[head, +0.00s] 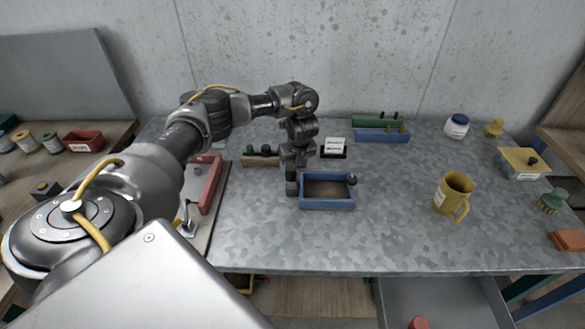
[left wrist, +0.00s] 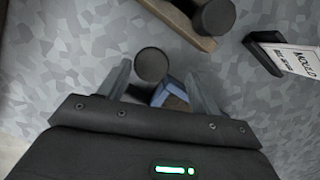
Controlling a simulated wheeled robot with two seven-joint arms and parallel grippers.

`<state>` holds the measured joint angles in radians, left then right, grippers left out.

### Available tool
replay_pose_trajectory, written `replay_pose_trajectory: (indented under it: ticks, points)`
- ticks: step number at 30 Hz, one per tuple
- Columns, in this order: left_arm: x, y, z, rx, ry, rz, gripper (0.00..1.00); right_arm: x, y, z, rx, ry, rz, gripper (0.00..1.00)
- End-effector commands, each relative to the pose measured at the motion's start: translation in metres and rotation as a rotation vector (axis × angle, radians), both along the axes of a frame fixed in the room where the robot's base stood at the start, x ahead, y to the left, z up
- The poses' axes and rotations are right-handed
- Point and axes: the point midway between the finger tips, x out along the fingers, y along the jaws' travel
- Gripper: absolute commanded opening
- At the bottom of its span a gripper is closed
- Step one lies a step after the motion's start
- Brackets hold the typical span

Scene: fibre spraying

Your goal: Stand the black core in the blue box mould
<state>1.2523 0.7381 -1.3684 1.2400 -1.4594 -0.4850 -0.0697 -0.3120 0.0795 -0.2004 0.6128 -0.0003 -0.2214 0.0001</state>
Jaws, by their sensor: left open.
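The blue box mould (head: 327,205) is an open rectangular frame on the grey table; a small part of it (left wrist: 172,90) shows between the fingers in the left wrist view. The black core (head: 292,184) is a dark cylinder that appears upright just outside the mould's left wall. Its round top (left wrist: 152,64) shows in the left wrist view between the fingertips. My left gripper (head: 293,165) points down over the core, open, with a finger on each side and gaps visible. Whether the core's foot touches the table is hard to see. My right gripper is not in view.
A wooden rack (head: 262,161) with dark and green pegs stands behind left, a label card (head: 334,146) behind the mould. A dark ball (head: 352,179) sits at the mould's right corner. A red mould (head: 211,185) lies left, a yellow mug (head: 453,194) right. The table's front middle is clear.

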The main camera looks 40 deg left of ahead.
Motion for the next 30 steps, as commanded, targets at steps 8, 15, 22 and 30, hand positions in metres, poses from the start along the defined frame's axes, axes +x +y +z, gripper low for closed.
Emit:
replay_pose_trajectory:
  ticks: [8, 15, 22, 30]
  points:
    - [0.004, 0.015, -0.032, -0.001, 0.002, 0.008, 0.64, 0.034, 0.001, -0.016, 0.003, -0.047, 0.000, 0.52]
    - [0.007, 0.019, -0.048, 0.001, 0.000, 0.002, 0.64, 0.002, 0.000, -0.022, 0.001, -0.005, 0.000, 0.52]
    - [0.007, 0.020, -0.047, 0.001, 0.000, 0.002, 0.61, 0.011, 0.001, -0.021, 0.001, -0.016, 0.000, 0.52]
    - [0.007, 0.020, -0.047, 0.001, 0.000, 0.003, 0.26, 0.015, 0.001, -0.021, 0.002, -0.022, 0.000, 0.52]
